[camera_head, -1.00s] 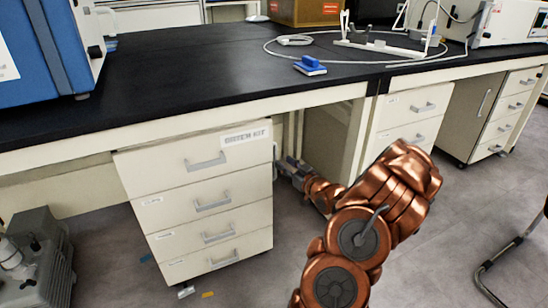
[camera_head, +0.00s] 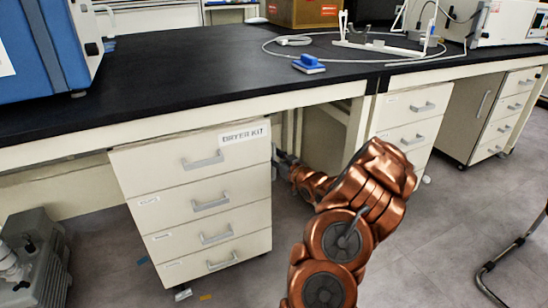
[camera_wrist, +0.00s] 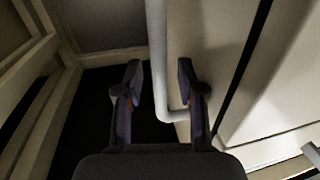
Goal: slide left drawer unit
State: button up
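The left drawer unit (camera_head: 200,200) is a cream cabinet with several stacked drawers. It stands under the black-topped bench, and its top drawer bears a label. In the wrist view its front (camera_wrist: 275,85) shows at the right. My gripper (camera_head: 281,158) is beside the unit's right side, small and partly hidden behind my arm. In the wrist view my gripper (camera_wrist: 159,75) is open, with one finger on each side of a pale upright bar handle (camera_wrist: 156,50). The handle bends right at its lower end, towards the unit's side. I cannot tell whether either finger touches it.
The bench top (camera_head: 190,75) overhangs the unit. A bench leg panel (camera_head: 358,125) and another drawer unit (camera_head: 410,120) stand to the right. A grey pump (camera_head: 35,255) sits on the floor at the left. The floor in front is mostly clear.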

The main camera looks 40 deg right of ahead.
grip_shut()
dwell(0.6)
